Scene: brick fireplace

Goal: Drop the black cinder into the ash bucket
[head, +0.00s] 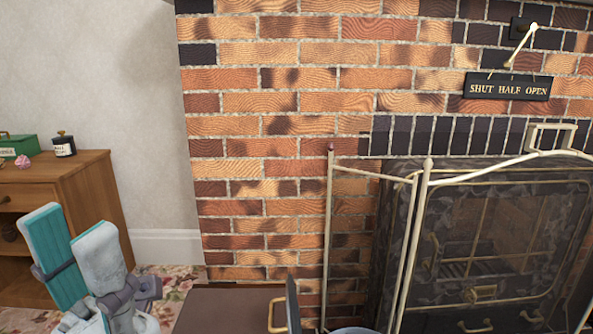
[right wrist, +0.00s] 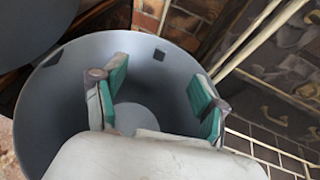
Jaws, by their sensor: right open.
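The ash bucket (right wrist: 75,85) is a round grey pail that fills much of the right wrist view. Its rim just shows at the bottom edge of the head view (head: 355,330). My right gripper (right wrist: 158,90) is over the bucket's mouth with its teal-padded fingers wide apart. Nothing shows between them, and the bucket floor is visible beyond. I cannot make out the black cinder in either view; my gripper body hides part of the bucket. My left gripper (head: 72,235) is at the lower left of the head view, fingers apart and empty, in front of the wooden cabinet.
The fireplace screen (head: 480,250) with pale metal bars stands at the right. A sign (head: 507,87) reading "SHUT HALF OPEN" hangs above it. The wooden cabinet (head: 95,180) bears a green box (head: 17,146) and a dark jar (head: 64,146). A dark round panel (right wrist: 45,40) lies beside the bucket.

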